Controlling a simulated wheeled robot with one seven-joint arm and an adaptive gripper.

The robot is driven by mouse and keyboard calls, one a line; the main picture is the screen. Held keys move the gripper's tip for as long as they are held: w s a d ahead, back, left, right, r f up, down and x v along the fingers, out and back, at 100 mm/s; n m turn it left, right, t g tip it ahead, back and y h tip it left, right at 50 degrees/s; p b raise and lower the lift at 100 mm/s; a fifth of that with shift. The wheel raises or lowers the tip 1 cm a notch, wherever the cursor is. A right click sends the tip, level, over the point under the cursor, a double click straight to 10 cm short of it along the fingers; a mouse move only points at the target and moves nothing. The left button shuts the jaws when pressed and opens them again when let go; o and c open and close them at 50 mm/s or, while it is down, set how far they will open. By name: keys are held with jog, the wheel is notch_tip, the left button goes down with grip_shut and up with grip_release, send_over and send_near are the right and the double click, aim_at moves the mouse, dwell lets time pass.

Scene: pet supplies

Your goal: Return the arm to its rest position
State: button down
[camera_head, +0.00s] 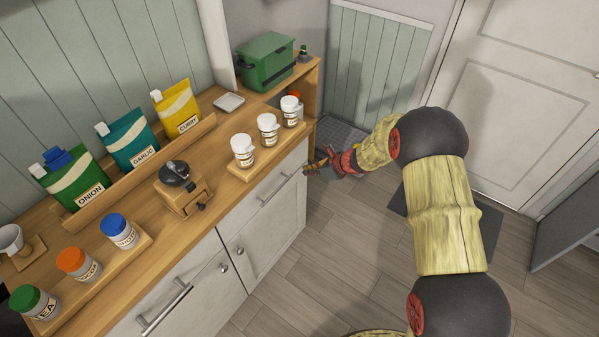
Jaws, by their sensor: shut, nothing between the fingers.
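My arm (445,215) rises from the lower right, bends at a dark joint and reaches left toward the far end of the counter. My gripper (308,170) is small in this view, beside the right end of the cabinet front, just below the counter top. It is shut and I see nothing in it. I cannot tell whether its tips touch the cabinet.
The wooden counter (225,207) on the left carries pouches, jars, a grinder (182,188) and a green box (266,61). Drawer handles (165,309) stick out from the cabinet front. A white door (520,90) stands behind. The floor (330,255) between counter and arm is clear.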

jog(key=p+v, duration=0.1)
jog(key=v, duration=0.5)
jog(key=shift+s, duration=0.15)
jog(key=shift+f, duration=0.15)
jog(key=s+r+n+g, duration=0.2)
jog(key=s+n, duration=0.4)
jog(key=s, duration=0.2)
jog(key=s+r+n+g, duration=0.2)
jog(key=s+n+g, duration=0.1)
jog(key=s+n, duration=0.45)
jog(key=s+d+r+n+t+h, duration=0.1)
jog(key=s+d+r+n, duration=0.3)
jog(key=s+r, duration=0.4)
jog(key=s+d+r+n+t+h, duration=0.2)
jog(key=s+d+r+n+h, duration=0.1)
jog(key=s+r, duration=0.5)
jog(key=s+d+r+n+t+h, duration=0.2)
jog(key=s+d+r+n+h, duration=0.1)
jog(key=s+r, duration=0.5)
jog(key=shift+d+r+n, duration=0.85)
jog(key=shift+d+r, duration=0.4)
jog(key=shift+r, duration=0.05)
